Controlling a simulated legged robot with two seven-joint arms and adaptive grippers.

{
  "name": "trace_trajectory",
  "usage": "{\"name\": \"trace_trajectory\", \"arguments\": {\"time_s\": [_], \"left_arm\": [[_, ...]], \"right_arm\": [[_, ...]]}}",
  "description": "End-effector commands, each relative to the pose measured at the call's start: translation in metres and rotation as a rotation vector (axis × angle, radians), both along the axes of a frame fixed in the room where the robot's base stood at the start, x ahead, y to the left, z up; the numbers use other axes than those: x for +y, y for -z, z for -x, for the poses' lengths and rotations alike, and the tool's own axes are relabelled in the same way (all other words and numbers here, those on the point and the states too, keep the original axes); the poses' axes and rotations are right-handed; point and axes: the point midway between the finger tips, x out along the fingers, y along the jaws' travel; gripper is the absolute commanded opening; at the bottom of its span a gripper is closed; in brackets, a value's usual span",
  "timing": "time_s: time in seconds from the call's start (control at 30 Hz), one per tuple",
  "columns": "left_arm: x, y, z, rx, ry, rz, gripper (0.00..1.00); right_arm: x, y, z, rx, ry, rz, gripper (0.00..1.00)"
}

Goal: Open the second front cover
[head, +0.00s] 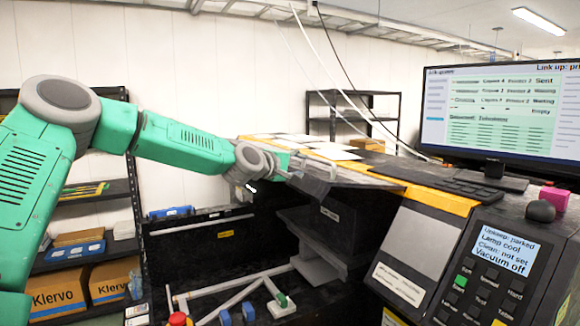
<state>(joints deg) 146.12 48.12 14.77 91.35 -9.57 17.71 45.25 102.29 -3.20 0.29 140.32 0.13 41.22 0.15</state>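My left arm comes in from the left, and its gripper (292,172) is at the front edge of a thin grey cover panel (345,177) on the printer-like machine. The gripper is small here and overlaps the panel edge, so I cannot tell if its fingers are open, shut or touching it. The panel sticks out roughly level above a dark opening with grey stepped parts (312,240) inside. A black front panel (205,240) with a small yellow label is left of the opening. Neither panel's number can be read. My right gripper is not in view.
A control panel (490,270) with a screen reading "Vacuum off" is at the right. A monitor (500,112), keyboard (435,180), dark mouse (540,211) and pink block (554,198) are on top. Shelves with Klervo boxes (58,292) stand left. A red knob (178,319) is low in front.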

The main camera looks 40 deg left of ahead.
Motion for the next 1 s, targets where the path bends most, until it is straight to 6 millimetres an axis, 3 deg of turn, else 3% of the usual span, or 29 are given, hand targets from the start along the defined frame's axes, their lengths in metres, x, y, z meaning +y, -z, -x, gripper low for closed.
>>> {"name": "trace_trajectory", "arguments": {"time_s": [0.1, 0.33, 1.0], "left_arm": [[0.002, -0.004, 0.018, -0.004, -0.001, 0.003, 0.33], [0.001, -0.007, 0.036, -0.002, -0.003, 0.0, 0.33], [0.002, -0.001, 0.038, 0.005, 0.0, -0.005, 0.33]], "right_arm": [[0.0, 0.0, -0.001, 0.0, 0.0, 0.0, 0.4], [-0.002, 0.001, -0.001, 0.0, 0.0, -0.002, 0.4], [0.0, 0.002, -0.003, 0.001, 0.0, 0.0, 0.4]]}}
